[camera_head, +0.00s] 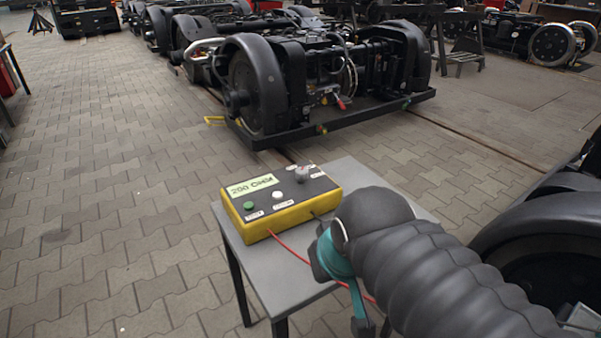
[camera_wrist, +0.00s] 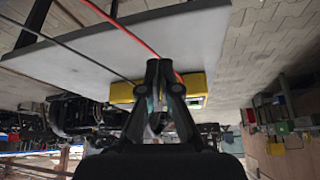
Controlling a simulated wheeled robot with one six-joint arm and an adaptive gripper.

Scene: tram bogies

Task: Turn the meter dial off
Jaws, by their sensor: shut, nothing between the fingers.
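The yellow meter (camera_head: 285,213) lies on a small grey table (camera_head: 285,290) in the head view. Its dark top has a lit display (camera_head: 251,185), a green button (camera_head: 249,206), a white button (camera_head: 277,195) and a grey dial (camera_head: 302,175) near the far right corner. In the wrist view the picture is upside down. There my gripper (camera_wrist: 160,63) is shut and empty, in front of the meter's yellow side (camera_wrist: 197,83) and apart from the dial. The dial is hidden in that view. In the head view my arm covers most of my gripper.
A red cable (camera_head: 290,250) and a black cable (camera_wrist: 68,46) run from the meter across the table. A large black bogie (camera_head: 325,75) stands on the paved floor behind. A dark wheel (camera_head: 545,240) is close on the right. The floor at left is clear.

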